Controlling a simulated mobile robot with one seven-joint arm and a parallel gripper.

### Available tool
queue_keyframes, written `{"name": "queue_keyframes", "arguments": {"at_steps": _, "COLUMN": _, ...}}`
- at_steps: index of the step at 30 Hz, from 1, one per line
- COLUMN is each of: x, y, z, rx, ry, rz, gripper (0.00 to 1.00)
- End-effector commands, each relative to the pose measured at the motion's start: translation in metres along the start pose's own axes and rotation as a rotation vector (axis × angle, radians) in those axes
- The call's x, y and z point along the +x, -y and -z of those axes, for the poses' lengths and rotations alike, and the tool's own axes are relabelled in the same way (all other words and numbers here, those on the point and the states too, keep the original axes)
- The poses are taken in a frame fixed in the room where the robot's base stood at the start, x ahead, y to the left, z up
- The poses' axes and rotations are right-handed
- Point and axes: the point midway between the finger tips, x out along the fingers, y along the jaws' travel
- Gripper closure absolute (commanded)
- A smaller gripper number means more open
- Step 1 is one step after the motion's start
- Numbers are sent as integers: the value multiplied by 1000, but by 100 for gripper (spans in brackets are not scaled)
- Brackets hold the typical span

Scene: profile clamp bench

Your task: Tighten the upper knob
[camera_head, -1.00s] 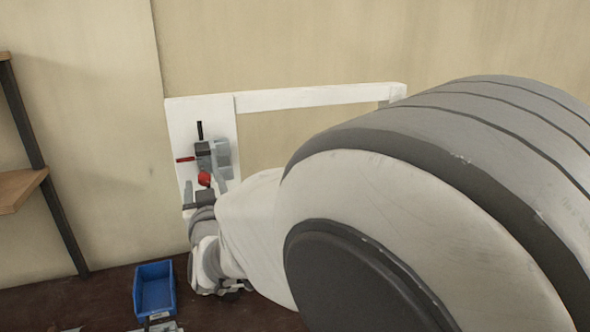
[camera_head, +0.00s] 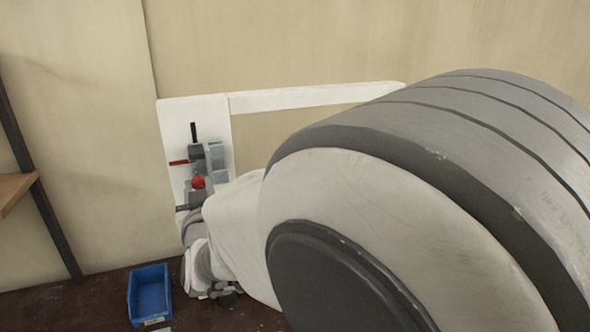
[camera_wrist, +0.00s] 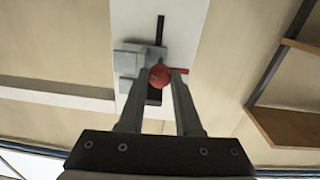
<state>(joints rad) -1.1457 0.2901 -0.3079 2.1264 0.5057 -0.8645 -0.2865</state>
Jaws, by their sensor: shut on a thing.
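A round red knob (camera_head: 198,182) sits on the front of a grey clamp block (camera_head: 215,158), which is mounted on a white upright panel (camera_head: 173,125). The knob (camera_wrist: 159,76) also shows in the wrist view, between the fingertips of my gripper (camera_wrist: 160,84). My gripper is shut on it, one finger on each side. A thin red bar (camera_head: 179,162) sticks out sideways from the clamp, and a black strip (camera_head: 194,132) stands above it. Only one round knob is visible; my arm hides the lower part of the panel in the head view.
A long white rail (camera_head: 300,98) runs right from the panel along the beige wall. A blue bin (camera_head: 150,293) stands on the dark surface at lower left. A wooden shelf (camera_head: 14,190) with a dark post is at the left edge. My arm fills the right side.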

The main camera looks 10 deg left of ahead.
Motion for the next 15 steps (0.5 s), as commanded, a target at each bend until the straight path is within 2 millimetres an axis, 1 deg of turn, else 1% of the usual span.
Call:
{"name": "queue_keyframes", "arguments": {"at_steps": 1, "x": 0, "y": 0, "z": 0, "rx": 0, "ry": 0, "rz": 0, "gripper": 93}}
{"name": "queue_keyframes", "arguments": {"at_steps": 2, "x": 0, "y": 0, "z": 0, "rx": 0, "ry": 0, "rz": 0, "gripper": 98}}
{"name": "queue_keyframes", "arguments": {"at_steps": 3, "x": 0, "y": 0, "z": 0, "rx": 0, "ry": 0, "rz": 0, "gripper": 100}}
{"name": "queue_keyframes", "arguments": {"at_steps": 11, "x": 0, "y": 0, "z": 0, "rx": 8, "ry": -1, "rz": -1, "gripper": 100}}
{"name": "queue_keyframes", "arguments": {"at_steps": 15, "x": 0, "y": -1, "z": -2, "rx": 41, "ry": -1, "rz": -2, "gripper": 100}}
